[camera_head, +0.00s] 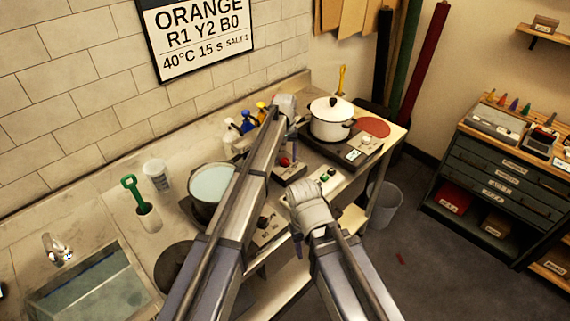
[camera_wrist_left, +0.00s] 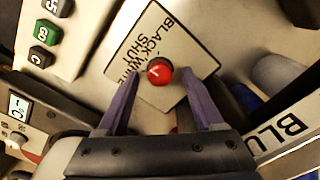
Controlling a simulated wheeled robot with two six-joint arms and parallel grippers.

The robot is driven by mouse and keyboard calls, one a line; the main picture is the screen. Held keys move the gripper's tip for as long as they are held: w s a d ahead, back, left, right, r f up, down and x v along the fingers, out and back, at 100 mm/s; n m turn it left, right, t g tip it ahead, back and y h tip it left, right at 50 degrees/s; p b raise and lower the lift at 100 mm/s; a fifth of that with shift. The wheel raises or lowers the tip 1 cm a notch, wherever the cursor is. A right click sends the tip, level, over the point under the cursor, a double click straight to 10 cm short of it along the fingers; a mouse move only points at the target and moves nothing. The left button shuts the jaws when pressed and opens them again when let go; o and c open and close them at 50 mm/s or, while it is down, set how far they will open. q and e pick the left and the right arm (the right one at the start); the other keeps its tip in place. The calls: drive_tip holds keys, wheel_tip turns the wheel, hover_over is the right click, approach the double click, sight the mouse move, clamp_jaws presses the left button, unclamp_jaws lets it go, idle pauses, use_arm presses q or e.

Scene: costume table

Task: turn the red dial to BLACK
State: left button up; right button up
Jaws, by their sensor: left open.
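The red dial (camera_wrist_left: 160,71) is a small round knob with a pale mark on a white plate (camera_wrist_left: 190,48). The plate reads BLACK, SHUT and a partly covered word. The mark's exact bearing is hard to read. In the head view the dial (camera_head: 285,161) shows just right of my left arm. My left gripper (camera_wrist_left: 160,78) is open, its two purple fingers on either side of the dial, with gaps to it; whether they reach its height I cannot tell.
A white lidded pot (camera_head: 331,120) stands behind the dial, to the right. A pot of liquid (camera_head: 212,186) and a beaker with a green tool (camera_head: 147,216) are left. A wall sign (camera_head: 197,32) reads ORANGE.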

use_arm(q)
drive_tip(key=shift+f, duration=0.3)
clamp_jaws()
idle(0.5)
